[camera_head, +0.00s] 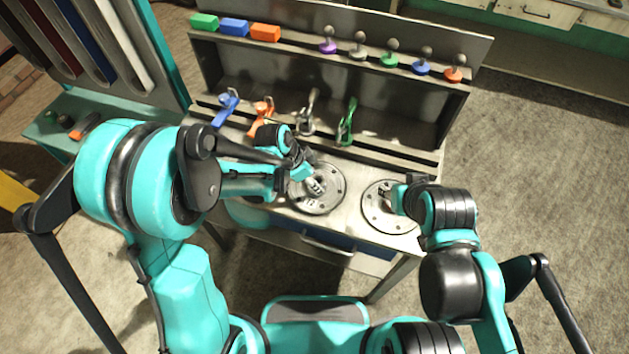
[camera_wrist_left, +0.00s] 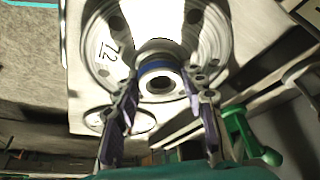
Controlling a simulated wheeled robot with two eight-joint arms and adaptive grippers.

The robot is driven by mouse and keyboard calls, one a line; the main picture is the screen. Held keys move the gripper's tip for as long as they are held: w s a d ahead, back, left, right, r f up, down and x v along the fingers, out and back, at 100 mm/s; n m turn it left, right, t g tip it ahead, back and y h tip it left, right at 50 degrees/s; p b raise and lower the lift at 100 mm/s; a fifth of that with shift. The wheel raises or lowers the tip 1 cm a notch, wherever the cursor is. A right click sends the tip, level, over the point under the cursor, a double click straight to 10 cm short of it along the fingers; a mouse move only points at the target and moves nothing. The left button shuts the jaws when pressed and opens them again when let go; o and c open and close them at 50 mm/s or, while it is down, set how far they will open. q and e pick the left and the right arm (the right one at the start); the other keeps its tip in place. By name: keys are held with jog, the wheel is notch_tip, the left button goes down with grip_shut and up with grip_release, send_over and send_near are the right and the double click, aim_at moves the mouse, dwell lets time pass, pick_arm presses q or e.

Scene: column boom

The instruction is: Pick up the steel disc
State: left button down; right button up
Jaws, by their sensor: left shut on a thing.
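The large round steel disc (camera_head: 334,203), with a ring of holes, lies flat on the steel bench top. My left gripper (camera_head: 306,180) is over its middle. In the left wrist view, the steel disc (camera_wrist_left: 95,52) carries a number marking, and my left gripper (camera_wrist_left: 163,100) is shut on its central hub (camera_wrist_left: 160,84), which has a blue band. I cannot tell whether the disc is clear of the bench. A similar round disc (camera_head: 375,213) lies to the right. My right gripper (camera_head: 398,195) is over it, its fingers mostly hidden by my wrist.
Behind the discs stand a blue clamp (camera_head: 227,107), an orange one (camera_head: 261,115), a steel one (camera_head: 308,113) and a green one (camera_head: 346,122). The upper shelf holds coloured blocks (camera_head: 234,27) and several ball-topped pieces, one grey (camera_head: 358,50). A drawer handle (camera_head: 327,244) is below.

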pick_arm(q)
notch_tip(320, 180, up, 3)
jog(key=shift+r+p, duration=0.1)
jog(key=shift+p, duration=0.45)
jog(key=s+d+r+p, duration=0.1)
jog(key=s+d+r, duration=0.1)
jog(key=d, duration=0.3)
jog(key=s+d+r+p, duration=0.1)
jog(key=s+d+r, duration=0.2)
jog(key=d+r, duration=0.1)
jog(key=shift+d+r+p, duration=0.35)
jog(key=shift+d+p, duration=0.05)
jog(key=shift+d, duration=0.4)
